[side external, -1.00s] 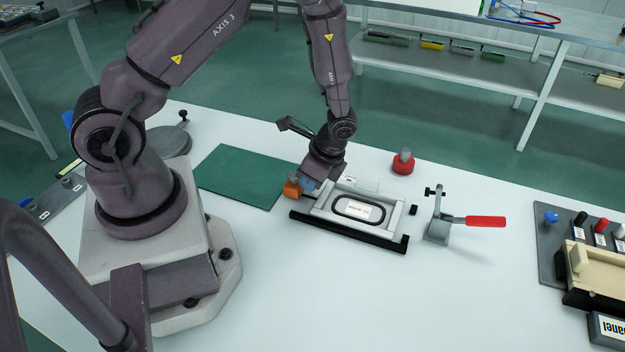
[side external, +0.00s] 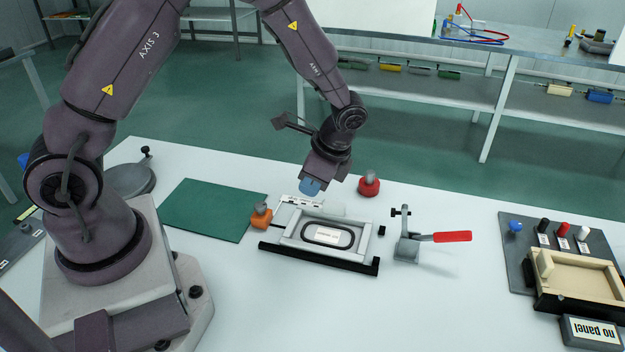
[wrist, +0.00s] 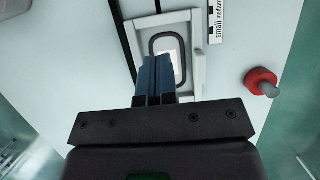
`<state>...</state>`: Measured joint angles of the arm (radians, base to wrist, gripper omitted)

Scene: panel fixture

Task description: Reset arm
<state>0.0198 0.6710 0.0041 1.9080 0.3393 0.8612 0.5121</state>
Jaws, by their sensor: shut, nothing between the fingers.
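My gripper (side external: 309,187) hangs above the back left of the panel fixture, clear of it. Its blue fingers are together with nothing between them; they also show in the wrist view (wrist: 156,75). The panel fixture (side external: 292,243) lies on the white table, a light frame with a black front rail. A panel with a black oval ring and a white label (side external: 326,235) lies inside it. In the wrist view the fingers cover part of the ring and label.
An orange knob (side external: 261,217) stands left of the fixture, a red knob (side external: 369,184) behind it. A red-handled toggle clamp (side external: 452,237) stands at right. A green mat (side external: 212,209) lies at left. A beige tray (side external: 580,276) and "no panel" sign (side external: 591,331) are at far right.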

